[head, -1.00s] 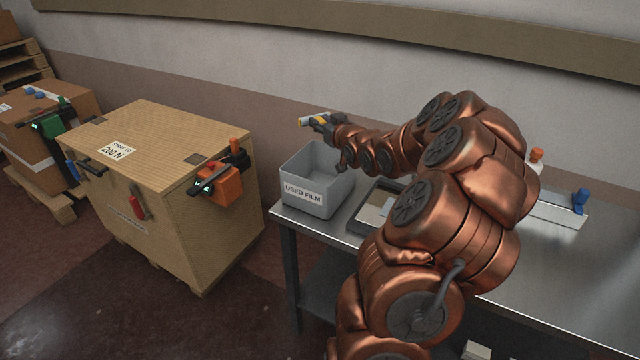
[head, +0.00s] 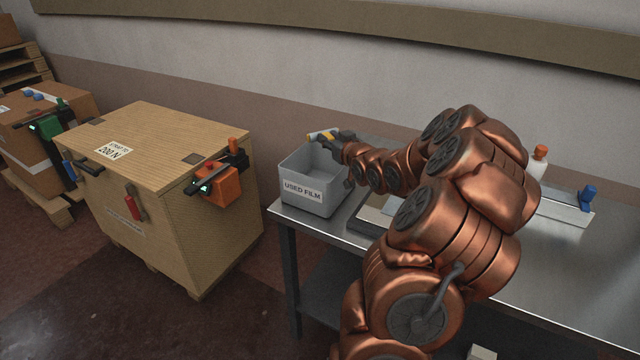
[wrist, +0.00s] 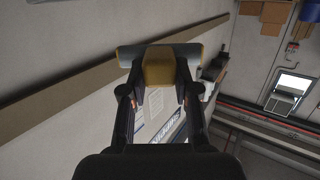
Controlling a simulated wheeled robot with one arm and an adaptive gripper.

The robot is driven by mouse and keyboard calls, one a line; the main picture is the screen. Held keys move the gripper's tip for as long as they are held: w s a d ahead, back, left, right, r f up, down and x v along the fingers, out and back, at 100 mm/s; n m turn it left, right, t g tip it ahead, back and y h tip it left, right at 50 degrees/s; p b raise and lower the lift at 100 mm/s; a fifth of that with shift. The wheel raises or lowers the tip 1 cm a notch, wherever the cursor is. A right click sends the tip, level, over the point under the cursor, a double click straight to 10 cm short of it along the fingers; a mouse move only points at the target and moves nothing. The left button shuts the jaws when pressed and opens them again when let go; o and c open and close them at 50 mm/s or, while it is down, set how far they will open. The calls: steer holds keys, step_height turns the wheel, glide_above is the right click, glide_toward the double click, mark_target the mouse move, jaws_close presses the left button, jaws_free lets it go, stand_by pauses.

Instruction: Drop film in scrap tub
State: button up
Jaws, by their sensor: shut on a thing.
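The scrap tub is a grey open bin (head: 310,207) labelled USED FILM, standing on the left end of the steel table. The visible part of its inside looks empty. My gripper (head: 325,136) is above the tub's back rim, with the fingers pointing left. It is shut on a small pale grey piece with a yellow middle, apparently the film (head: 313,136). In the wrist view, my gripper (wrist: 159,88) has the pale grey bar of the film (wrist: 128,57) crosswise at its fingertips, the yellow part between them.
A wooden crate (head: 160,150) with an orange tool (head: 218,184) stands left of the table. A shallow tray (head: 372,216) lies right of the tub, partly behind my arm. A blue-topped item (head: 588,198) and an orange-capped bottle (head: 538,165) are farther right. The wall is close behind.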

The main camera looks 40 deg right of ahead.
steer(key=shift+f, duration=0.1)
steer(key=o, duration=1.1)
steer(key=shift+v, duration=6.05)
steer(key=shift+w, duration=0.1)
steer(key=s+a+f+n+g+y+p, duration=0.1)
steer(key=a+f+g, duration=0.25)
steer(key=a, duration=0.55)
steer(key=s+a+f+n+g+y+p, duration=0.1)
steer(key=a+f+g+y, duration=0.15)
steer(key=a+g, duration=0.45)
steer(key=s+a+r+g, duration=0.1)
steer(key=s+a+g, duration=0.1)
steer(key=s+a, duration=0.5)
steer(key=s+a+r+n+g+y+p, duration=0.1)
steer(key=s+a+g, duration=0.1)
steer(key=s+a, duration=0.6)
steer(key=s+a+r+g+p, duration=0.1)
steer(key=s+a+g, duration=0.1)
steer(key=s+a, duration=0.6)
steer(key=shift+a+r+n+g+y, duration=0.2)
steer(key=shift+a+n+g+y, duration=0.05)
steer(key=shift+n+g, duration=0.1)
